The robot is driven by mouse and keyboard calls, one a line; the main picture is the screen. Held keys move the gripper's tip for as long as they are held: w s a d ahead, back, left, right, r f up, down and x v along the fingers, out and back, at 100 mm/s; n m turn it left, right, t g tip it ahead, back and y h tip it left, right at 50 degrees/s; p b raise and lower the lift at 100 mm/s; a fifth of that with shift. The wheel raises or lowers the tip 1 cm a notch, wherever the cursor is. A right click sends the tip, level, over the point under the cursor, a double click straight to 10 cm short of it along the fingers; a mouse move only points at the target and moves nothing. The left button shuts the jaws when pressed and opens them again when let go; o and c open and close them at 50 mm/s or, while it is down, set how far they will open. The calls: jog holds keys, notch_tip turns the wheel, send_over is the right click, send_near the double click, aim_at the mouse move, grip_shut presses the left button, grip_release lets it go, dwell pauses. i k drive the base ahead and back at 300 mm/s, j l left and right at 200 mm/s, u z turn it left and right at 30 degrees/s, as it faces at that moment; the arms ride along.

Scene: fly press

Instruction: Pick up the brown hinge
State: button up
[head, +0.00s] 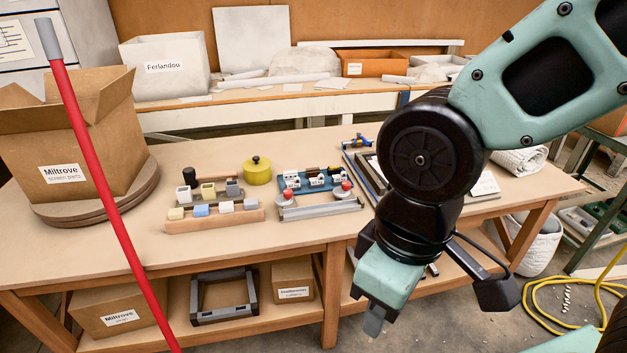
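I cannot make out a brown hinge for sure. Small parts stand on the workbench (300,238): a blue fixture (290,184) with white blocks and a small brownish piece at its back edge, too small to identify. A grey bar fixture (322,208) with two red knobs lies in front of it. A wooden rack (215,219) with white, blue and yellow blocks is to the left. My gripper (374,322) points down in front of the bench's front edge, right of these parts. Its fingers overlap in this view, so its opening is hidden. I see nothing held in it.
A cardboard box (105,150) sits on a round turntable (135,200) at the left. A red pole (100,180) crosses the view before it. A yellow pot (257,170) stands behind the racks. My arm hides part of the bench's right side. The bench's front middle is clear.

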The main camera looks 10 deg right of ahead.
aim_at(312, 171)
jog(key=i, duration=1.45)
